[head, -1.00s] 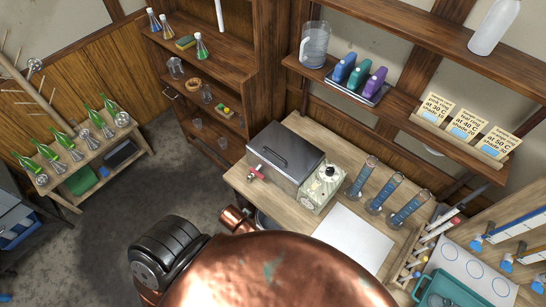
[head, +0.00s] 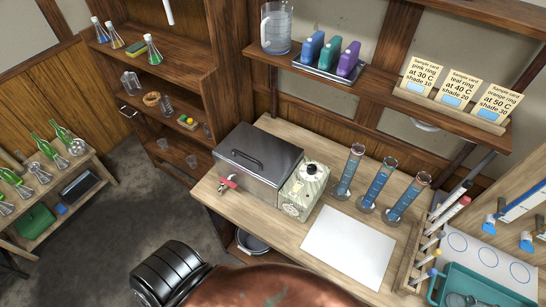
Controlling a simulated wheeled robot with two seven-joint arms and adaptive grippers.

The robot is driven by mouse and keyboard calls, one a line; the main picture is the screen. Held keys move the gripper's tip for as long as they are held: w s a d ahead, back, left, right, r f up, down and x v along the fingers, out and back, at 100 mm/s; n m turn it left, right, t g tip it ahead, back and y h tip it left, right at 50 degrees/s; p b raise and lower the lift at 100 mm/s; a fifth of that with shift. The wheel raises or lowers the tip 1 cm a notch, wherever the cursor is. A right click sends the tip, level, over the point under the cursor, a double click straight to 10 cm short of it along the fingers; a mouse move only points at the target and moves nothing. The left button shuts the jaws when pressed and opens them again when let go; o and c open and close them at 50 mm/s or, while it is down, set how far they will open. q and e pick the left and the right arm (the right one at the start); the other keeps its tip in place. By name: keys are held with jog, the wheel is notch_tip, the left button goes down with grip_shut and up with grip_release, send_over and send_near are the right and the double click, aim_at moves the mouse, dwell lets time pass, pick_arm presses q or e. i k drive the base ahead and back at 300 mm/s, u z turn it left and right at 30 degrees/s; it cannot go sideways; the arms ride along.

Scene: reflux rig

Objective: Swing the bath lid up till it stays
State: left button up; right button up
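The bath (head: 245,180) is a grey metal box on the wooden bench, left of the middle of the head view. Its dark lid (head: 262,146) lies flat and shut on top, with a dark bar handle (head: 247,158) on it. A red-handled tap (head: 228,183) sticks out of the bath's front left. A cream control box (head: 304,190) with a dial stands against its right side. Neither of my grippers shows in the head view, and nothing is seen touching the lid.
Blue-filled cylinders (head: 380,183) stand right of the control box. A white sheet (head: 348,246) lies in front. A teal tray (head: 485,285) and a tube rack (head: 425,250) are at the right. A shelf above holds a jug (head: 276,28), bottles (head: 331,52) and sample cards (head: 463,92).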

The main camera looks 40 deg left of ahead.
aim_at(268, 157)
jog(key=z, duration=0.5)
jog(key=k, duration=1.05)
jog(key=u, duration=1.3)
jog(key=i, duration=0.5)
